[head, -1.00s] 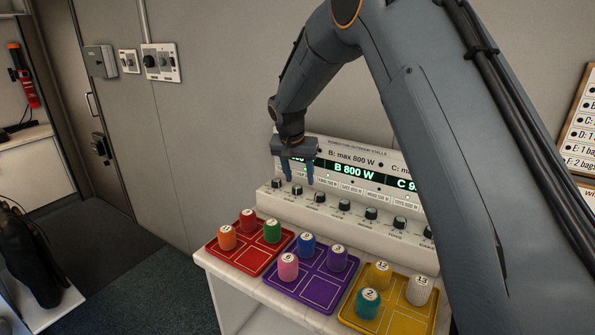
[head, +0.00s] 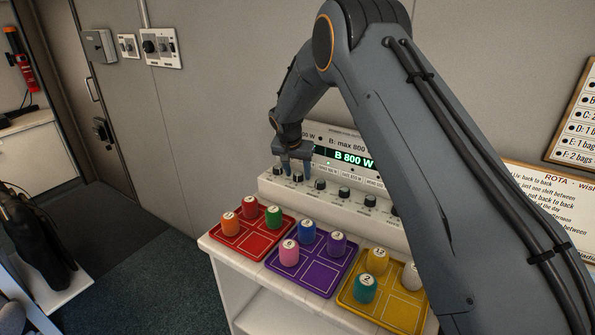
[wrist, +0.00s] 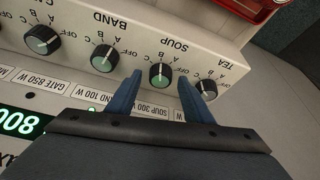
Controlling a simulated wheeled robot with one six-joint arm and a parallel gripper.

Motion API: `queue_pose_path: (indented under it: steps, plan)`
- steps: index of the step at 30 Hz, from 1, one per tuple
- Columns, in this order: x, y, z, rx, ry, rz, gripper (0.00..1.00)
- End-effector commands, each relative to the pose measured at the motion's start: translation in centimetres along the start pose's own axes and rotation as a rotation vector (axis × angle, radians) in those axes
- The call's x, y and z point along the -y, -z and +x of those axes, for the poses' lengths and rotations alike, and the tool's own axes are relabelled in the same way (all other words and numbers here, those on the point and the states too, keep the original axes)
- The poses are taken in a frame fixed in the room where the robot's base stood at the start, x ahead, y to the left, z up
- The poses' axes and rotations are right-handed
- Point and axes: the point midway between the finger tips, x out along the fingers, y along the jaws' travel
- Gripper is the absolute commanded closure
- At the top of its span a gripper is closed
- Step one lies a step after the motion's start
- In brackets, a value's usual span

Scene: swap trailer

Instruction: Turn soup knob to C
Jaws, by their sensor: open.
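The soup knob (wrist: 159,76) is a dark round knob with a pale face on the white panel (wrist: 90,22), under the upside-down word SOUP and marks OFF, A, B, C. Which mark it points at is too small to tell. My gripper (wrist: 160,73) is open, with one blue finger on each side of the soup knob. I cannot tell whether the fingers touch it. In the head view my gripper (head: 296,174) is at the panel's left part, and the soup knob (head: 297,178) shows small between the fingers.
The tea knob (wrist: 206,89) and the band knob (wrist: 104,58) sit close on either side. In the head view, red (head: 232,252), purple (head: 315,285) and yellow (head: 385,318) trays with numbered cylinders lie in front of the panel. A lit display (head: 354,159) is above the knobs.

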Motion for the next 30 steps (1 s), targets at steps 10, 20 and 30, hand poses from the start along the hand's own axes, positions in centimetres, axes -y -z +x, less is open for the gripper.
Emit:
queue_pose_path:
  steps: [10,20,30]
  plan:
    - [0.05,-0.05,0.0,0.0,0.0,-0.001,0.77]
    - [0.04,-0.06,-0.01,0.001,0.007,-0.016,0.94]
    - [-0.11,-0.02,0.05,0.0,0.075,-0.179,0.94]
